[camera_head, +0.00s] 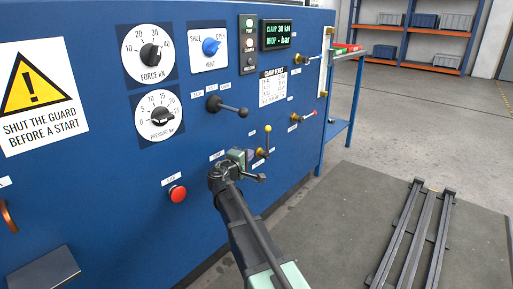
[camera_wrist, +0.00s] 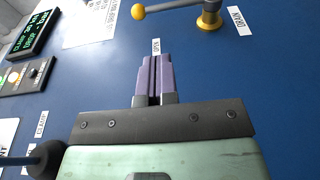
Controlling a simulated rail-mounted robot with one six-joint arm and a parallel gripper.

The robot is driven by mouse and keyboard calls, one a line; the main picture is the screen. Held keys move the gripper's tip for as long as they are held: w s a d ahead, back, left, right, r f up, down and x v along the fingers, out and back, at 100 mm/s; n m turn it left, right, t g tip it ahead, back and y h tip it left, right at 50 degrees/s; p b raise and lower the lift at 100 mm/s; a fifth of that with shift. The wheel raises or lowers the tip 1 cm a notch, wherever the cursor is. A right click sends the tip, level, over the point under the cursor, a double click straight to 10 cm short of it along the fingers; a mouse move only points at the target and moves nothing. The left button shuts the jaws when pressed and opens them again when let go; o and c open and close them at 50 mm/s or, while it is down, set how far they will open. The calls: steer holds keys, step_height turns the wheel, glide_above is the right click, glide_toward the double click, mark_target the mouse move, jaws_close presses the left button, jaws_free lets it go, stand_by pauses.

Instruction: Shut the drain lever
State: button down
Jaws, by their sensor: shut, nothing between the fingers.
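The drain lever has a brass hub (camera_wrist: 208,22) and a yellow ball tip (camera_wrist: 138,12), at the top of the wrist view beside the DRAIN label (camera_wrist: 236,20). In the head view the lever (camera_head: 267,140) stands upright from its hub, its yellow ball at the top. My gripper (camera_wrist: 154,62) is shut and empty. Its purple fingers point toward the panel, apart from the lever. In the head view my gripper (camera_head: 248,155) is just left of the lever's hub, and its dark body is close to the panel.
A black-knobbed clamp lever (camera_head: 228,106) sticks out up and left of my gripper. A red stop button (camera_head: 178,194) is at lower left. Open floor lies right of the panel.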

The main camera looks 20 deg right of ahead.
mark_target(268, 143)
steer(key=x, duration=1.3)
steer(key=shift+w, duration=0.15)
